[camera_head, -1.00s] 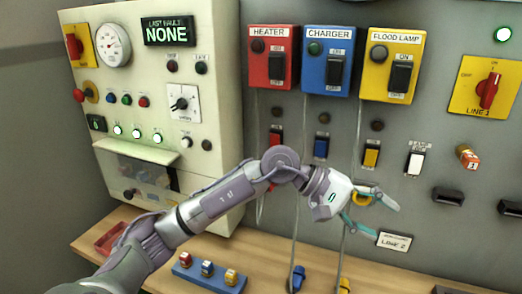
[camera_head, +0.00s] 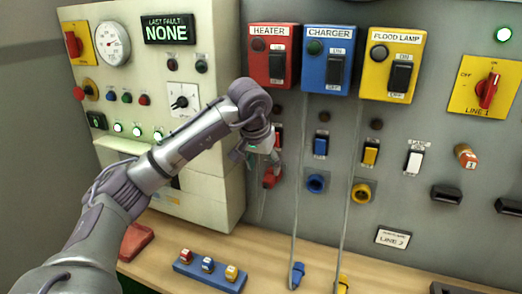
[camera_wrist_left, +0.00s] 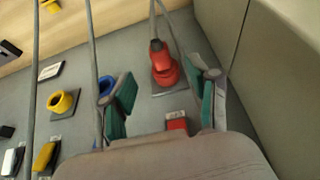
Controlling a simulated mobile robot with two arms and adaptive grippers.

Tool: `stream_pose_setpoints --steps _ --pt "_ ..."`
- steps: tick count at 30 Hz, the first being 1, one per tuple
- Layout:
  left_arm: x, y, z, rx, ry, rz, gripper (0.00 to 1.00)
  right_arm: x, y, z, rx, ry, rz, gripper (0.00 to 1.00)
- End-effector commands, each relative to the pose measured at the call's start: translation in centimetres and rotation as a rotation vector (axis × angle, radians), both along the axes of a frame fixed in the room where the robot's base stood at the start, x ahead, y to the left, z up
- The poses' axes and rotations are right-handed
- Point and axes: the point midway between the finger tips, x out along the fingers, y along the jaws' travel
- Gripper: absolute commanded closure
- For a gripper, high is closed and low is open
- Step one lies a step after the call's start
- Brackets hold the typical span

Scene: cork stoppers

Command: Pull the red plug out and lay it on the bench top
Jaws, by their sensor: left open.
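The red plug (camera_head: 269,180) sits in its red socket on the grey panel, below the red HEATER box (camera_head: 272,56). In the left wrist view the red plug (camera_wrist_left: 157,50) and the round red socket (camera_wrist_left: 167,73) show between my fingers, with a grey cord running from the plug. My left gripper (camera_head: 258,153) is in front of the panel just above the plug; its fingers (camera_wrist_left: 168,84) are spread on either side and appear apart from it. The wooden bench top (camera_head: 190,235) runs below. My right gripper is out of view.
A blue plug (camera_head: 297,274) and a yellow plug (camera_head: 343,285) lie on the bench, their cords hanging down the panel. The blue socket (camera_head: 316,184) and yellow socket (camera_head: 361,193) are empty. A blue block with small switches (camera_head: 215,281) and a red tray (camera_head: 136,241) stand on the bench. The cream cabinet (camera_head: 215,180) juts out at left.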

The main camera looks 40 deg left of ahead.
Motion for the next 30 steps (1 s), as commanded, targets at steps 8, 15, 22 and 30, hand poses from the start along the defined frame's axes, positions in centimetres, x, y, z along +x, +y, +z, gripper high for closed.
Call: stream_pose_setpoints --steps 8,15,22,30 --pt "1.9 0.4 -4.7 -0.001 0.004 0.001 0.4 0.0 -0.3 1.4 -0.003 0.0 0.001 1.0" --pt "2.8 0.6 -6.8 -0.002 0.001 -0.002 0.4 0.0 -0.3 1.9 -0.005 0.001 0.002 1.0" --pt "2.9 0.6 -7.2 -0.001 -0.002 -0.001 0.4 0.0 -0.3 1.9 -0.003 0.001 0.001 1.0" --pt "2.9 0.6 -7.2 -0.002 -0.001 -0.001 0.66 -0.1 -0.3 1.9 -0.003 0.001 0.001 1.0"
